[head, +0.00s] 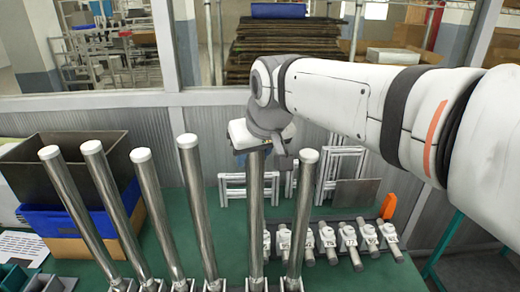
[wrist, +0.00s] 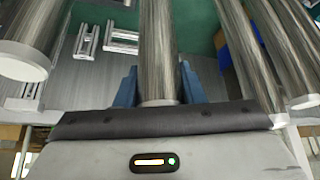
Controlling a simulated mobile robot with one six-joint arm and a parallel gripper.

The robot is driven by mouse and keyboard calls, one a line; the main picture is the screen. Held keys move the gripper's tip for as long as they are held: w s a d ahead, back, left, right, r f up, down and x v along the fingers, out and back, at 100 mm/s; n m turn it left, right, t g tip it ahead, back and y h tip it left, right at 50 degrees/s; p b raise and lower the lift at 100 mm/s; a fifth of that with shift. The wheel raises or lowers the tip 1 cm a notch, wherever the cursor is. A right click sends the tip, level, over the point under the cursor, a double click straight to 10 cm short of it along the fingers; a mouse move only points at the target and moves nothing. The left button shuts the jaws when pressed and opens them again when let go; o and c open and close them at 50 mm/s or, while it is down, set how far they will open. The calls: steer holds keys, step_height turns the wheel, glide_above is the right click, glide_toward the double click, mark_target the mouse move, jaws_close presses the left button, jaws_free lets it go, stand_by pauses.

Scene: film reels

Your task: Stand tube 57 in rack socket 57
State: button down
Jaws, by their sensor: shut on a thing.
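My gripper (head: 257,150) is shut on a long shiny metal tube (head: 256,215), gripping it near its top end. In the wrist view the tube (wrist: 157,45) stands between the two blue fingers (wrist: 158,88). In the head view it is close to upright, and its lower end meets a white fitting at the bottom edge of the picture. I cannot tell whether it is seated there. No number is readable on the tube or the sockets (head: 292,284).
Several white-capped metal tubes stand on both sides, one close at right (head: 300,215) and one at left (head: 198,205). A low rack (head: 345,246) with several white clamps lies at right on the green table (head: 355,275). A blue bin (head: 60,220) is at left.

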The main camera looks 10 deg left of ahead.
steer(key=shift+f+b, duration=0.55)
steer(key=shift+f, duration=0.1)
steer(key=c, duration=1.2)
jaws_free()
steer(key=p+v, duration=0.5)
steer(key=v, duration=0.6)
steer(key=s+d+f+m+h+b, duration=0.1)
steer(key=s+d+f+m, duration=0.2)
steer(key=d+f, duration=0.7)
steer(key=s+d+f+m+g+h+b, duration=0.1)
steer(key=s+d+f+m+h, duration=0.1)
steer(key=s+d+f+m, duration=0.2)
steer(key=s+d+f, duration=0.3)
steer(key=d+f, duration=0.3)
steer(key=d, duration=0.3)
steer(key=shift+d+f+h, duration=0.2)
steer(key=shift+d+h, duration=0.05)
steer(key=shift+h, duration=0.05)
